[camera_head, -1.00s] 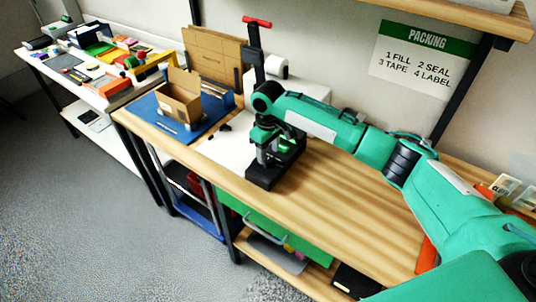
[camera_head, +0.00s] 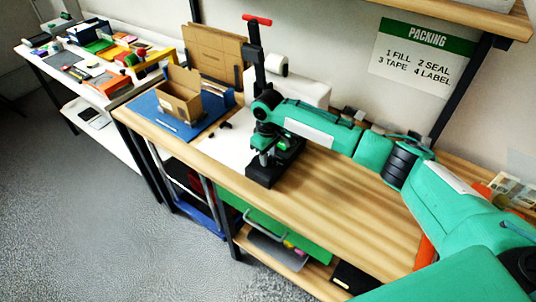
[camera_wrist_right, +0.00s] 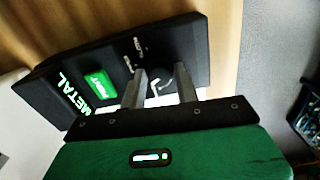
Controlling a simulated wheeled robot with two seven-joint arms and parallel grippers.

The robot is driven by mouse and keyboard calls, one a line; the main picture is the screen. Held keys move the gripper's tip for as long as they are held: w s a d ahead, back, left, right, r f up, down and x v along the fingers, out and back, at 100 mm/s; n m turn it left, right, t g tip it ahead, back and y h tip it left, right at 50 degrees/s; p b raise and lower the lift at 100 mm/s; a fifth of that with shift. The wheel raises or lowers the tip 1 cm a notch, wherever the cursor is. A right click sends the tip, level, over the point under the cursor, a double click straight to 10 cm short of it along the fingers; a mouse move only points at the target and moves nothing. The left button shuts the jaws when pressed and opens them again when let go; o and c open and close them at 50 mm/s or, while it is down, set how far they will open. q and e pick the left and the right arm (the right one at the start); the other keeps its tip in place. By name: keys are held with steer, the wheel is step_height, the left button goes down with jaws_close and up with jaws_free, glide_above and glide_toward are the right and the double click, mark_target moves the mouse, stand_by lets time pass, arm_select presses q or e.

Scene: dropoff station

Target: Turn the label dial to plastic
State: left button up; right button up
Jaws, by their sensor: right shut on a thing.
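The dark label dial (camera_wrist_right: 160,86) has a white mark and sits between the two grey fingers. My right gripper (camera_wrist_right: 160,92) is shut on the dial from above. In the head view the right gripper (camera_head: 270,157) covers much of the device. My left gripper is not in view.
A tall black post with a red handle (camera_head: 257,20) stands just behind the gripper. An open cardboard box (camera_head: 181,104) sits on a blue mat (camera_head: 146,110) to the left. The wooden bench (camera_head: 345,205) is clear right of the device.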

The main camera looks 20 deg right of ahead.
steer(key=shift+r+n+p, duration=0.2)
steer(key=shift+n+p, duration=0.55)
steer(key=shift+n, duration=0.05)
steer(key=shift+n+p, duration=0.85)
steer(key=shift+n, duration=0.35)
steer(key=n+p, duration=0.1)
steer(key=n, duration=0.1)
steer(key=shift+f+n, duration=0.1)
steer(key=shift+n, duration=0.2)
steer(key=shift+n+p, duration=0.55)
steer(key=shift+n, duration=1.15)
steer(key=o, duration=1)
steer(key=shift+c, duration=0.2)
